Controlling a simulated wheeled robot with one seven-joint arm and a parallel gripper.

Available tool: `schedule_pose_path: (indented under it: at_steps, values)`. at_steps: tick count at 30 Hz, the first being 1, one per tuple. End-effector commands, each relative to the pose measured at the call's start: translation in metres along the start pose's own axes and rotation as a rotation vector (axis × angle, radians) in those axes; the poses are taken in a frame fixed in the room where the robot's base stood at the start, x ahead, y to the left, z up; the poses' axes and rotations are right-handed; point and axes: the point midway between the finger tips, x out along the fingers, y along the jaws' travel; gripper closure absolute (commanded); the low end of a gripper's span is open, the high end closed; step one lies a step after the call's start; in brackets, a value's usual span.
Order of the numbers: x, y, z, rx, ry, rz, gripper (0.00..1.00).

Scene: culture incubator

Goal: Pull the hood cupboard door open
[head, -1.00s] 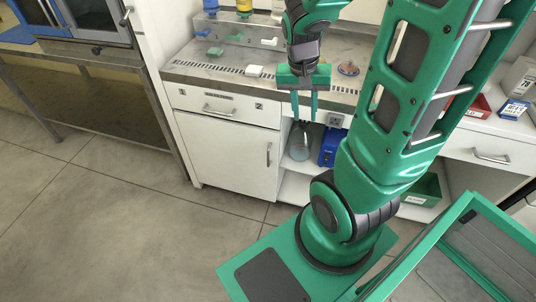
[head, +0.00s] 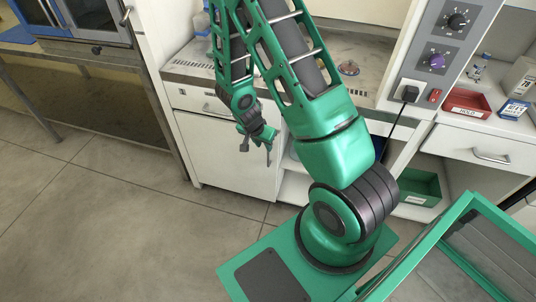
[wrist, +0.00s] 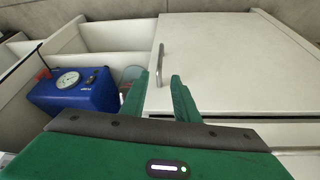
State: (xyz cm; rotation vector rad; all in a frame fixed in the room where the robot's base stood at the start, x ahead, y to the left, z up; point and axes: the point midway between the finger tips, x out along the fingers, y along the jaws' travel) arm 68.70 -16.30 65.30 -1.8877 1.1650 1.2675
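The hood cupboard door (head: 225,165) is a plain white panel under a drawer, and it looks shut. It fills the right half of the wrist view (wrist: 230,62). Its vertical metal handle (wrist: 161,64) is near the door's edge beside the open shelves. My gripper (head: 256,153) is in front of the door on the handle side and hides the handle in the head view. In the wrist view its two green fingers (wrist: 159,80) are apart and empty, with the handle just beyond and between their tips. I cannot tell whether they touch it.
Open shelves beside the door hold a blue box with a dial (wrist: 75,90) and a partly hidden glass vessel (wrist: 132,74). A drawer (head: 215,103) is above the door. A green bin (head: 420,188) stands at the right. The floor (head: 110,220) in front is clear at left.

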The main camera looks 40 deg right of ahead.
Motion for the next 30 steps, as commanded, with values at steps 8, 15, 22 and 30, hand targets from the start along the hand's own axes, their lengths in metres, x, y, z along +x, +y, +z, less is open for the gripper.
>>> schedule_pose_path:
  at_steps: [8, 15, 22, 30]
  values:
    - [0.026, 0.000, 0.001, 0.003, 0.000, 0.001, 0.72]
    - [0.063, 0.000, 0.001, 0.004, -0.001, 0.001, 0.72]
    - [0.094, 0.000, 0.001, 0.003, 0.000, 0.000, 0.72]
    - [0.109, 0.000, 0.001, 0.003, 0.000, 0.000, 0.72]
